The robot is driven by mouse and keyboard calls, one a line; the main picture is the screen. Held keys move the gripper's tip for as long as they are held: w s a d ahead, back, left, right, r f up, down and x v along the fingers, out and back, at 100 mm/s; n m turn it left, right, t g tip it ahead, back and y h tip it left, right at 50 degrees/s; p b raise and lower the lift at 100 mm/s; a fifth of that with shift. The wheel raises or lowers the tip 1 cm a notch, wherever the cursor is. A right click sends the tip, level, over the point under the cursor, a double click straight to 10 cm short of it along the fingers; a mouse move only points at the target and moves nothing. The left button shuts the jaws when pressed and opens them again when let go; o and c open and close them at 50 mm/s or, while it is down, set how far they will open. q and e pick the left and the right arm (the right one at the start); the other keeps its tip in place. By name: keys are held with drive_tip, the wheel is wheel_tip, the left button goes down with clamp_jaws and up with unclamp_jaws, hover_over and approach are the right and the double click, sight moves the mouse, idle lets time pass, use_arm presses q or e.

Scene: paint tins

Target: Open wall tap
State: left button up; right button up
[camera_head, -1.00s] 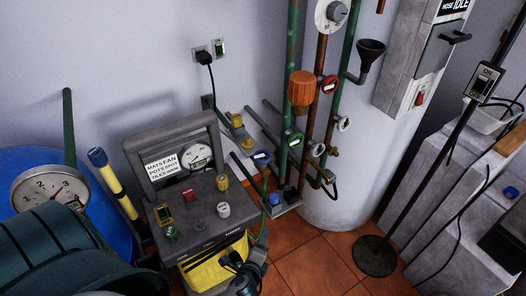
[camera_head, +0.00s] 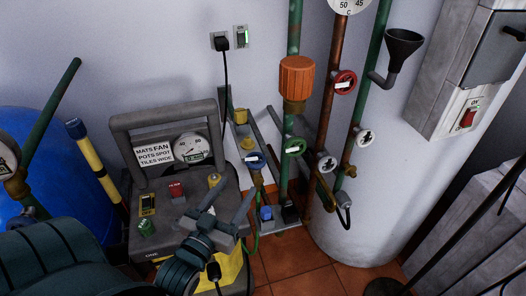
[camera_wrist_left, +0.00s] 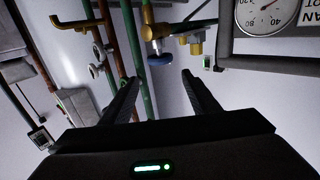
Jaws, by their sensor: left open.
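The wall tap (camera_head: 255,160) has a blue round handle and a brass body. It sits low on the wall, left of the green pipe. In the left wrist view the blue handle (camera_wrist_left: 160,59) shows ahead of the fingers, within the gap between the tips. My left gripper (camera_head: 233,191) is open and empty, in front of the grey machine and below and left of the tap. A gap shows between its fingertips (camera_wrist_left: 160,77) and the handle, and I see no contact. My right gripper is not in view.
Close by are a green-handled valve (camera_head: 295,146), a red-handled valve (camera_head: 344,82) and white-handled valves (camera_head: 326,165). The grey machine (camera_head: 128,200) with its gauge and knobs stands left below the tap. Brass fittings (camera_head: 241,115) are just above the tap.

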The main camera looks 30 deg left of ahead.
sight(256, 160)
use_arm(q)
drive_tip(key=shift+s+a, duration=0.1)
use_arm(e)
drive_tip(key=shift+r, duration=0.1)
use_arm(q)
drive_tip(key=w, duration=0.5)
drive_tip(key=w+a+p, duration=0.1)
drive_tip(key=w, duration=0.4)
drive_tip(key=w+a+p, duration=0.1)
drive_tip(key=w, duration=0.5)
drive_tip(key=shift+a, duration=0.25)
drive_tip(key=shift+w, duration=0.6)
drive_tip(key=c, duration=0.8)
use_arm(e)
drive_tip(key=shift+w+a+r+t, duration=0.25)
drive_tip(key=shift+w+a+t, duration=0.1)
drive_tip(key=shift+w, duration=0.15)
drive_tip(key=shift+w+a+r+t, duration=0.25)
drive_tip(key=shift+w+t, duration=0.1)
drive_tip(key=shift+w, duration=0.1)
